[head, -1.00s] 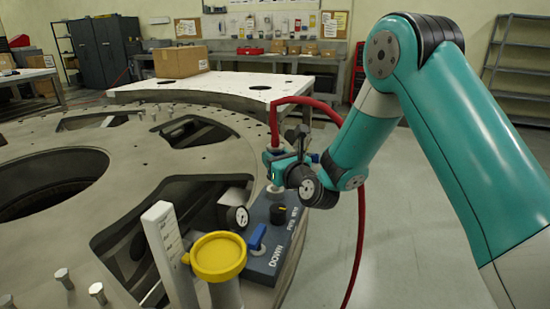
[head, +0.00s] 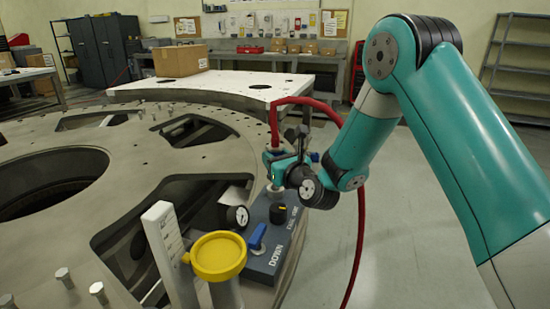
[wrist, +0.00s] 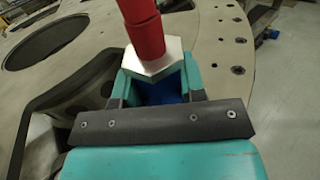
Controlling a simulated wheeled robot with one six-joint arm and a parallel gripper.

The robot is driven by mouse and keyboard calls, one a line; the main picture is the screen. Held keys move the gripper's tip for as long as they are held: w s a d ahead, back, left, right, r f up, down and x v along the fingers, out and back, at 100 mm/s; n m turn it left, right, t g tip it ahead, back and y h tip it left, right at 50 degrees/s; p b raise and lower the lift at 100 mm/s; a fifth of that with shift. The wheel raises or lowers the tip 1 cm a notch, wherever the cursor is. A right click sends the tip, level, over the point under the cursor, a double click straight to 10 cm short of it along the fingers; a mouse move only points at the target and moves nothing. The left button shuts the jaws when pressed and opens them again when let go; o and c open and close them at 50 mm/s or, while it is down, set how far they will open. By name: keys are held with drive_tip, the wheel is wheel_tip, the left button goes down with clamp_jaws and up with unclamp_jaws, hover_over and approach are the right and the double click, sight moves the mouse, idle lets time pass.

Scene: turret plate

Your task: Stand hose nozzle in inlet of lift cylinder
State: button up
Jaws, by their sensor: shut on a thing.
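My gripper (head: 274,160) is shut on the hose nozzle, just above a dark grey control block. In the wrist view the nozzle's silver hex collar (wrist: 155,62) sits between the teal jaws (wrist: 158,85), with the red hose (wrist: 141,25) rising from it. The nozzle looks roughly upright. Below the jaws in the head view is a pale round fitting (head: 275,191) at the block's back end, perhaps the inlet. The nozzle tip is hidden by the jaws, so I cannot tell whether it touches or enters the fitting. A yellow-capped cylinder (head: 218,256) stands nearer the camera.
The control block (head: 267,262) carries a blue lever (head: 257,236), a black knob (head: 278,213) and a gauge (head: 238,216). A white upright scale (head: 163,245) stands beside the yellow cap. The large turret plate (head: 120,180) fills the left. Clear floor lies right of the hose.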

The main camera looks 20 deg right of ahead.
drive_tip(key=shift+f+b, duration=1.4)
drive_tip(key=shift+f, duration=0.35)
idle(1.1)
drive_tip(key=o, duration=1.1)
drive_tip(key=shift+o, duration=0.2)
drive_tip(key=shift+f, duration=0.1)
drive_tip(key=shift+s+d+f+b, duration=0.1)
drive_tip(key=shift+s+b, duration=0.2)
drive_tip(key=shift+b, duration=0.2)
drive_tip(key=shift+s+d+f+b, duration=0.1)
drive_tip(key=shift+s+b, duration=0.25)
drive_tip(key=shift+b, duration=0.2)
drive_tip(key=b+v, duration=1.6)
drive_tip(key=b, duration=0.3)
drive_tip(key=shift+r, duration=0.3)
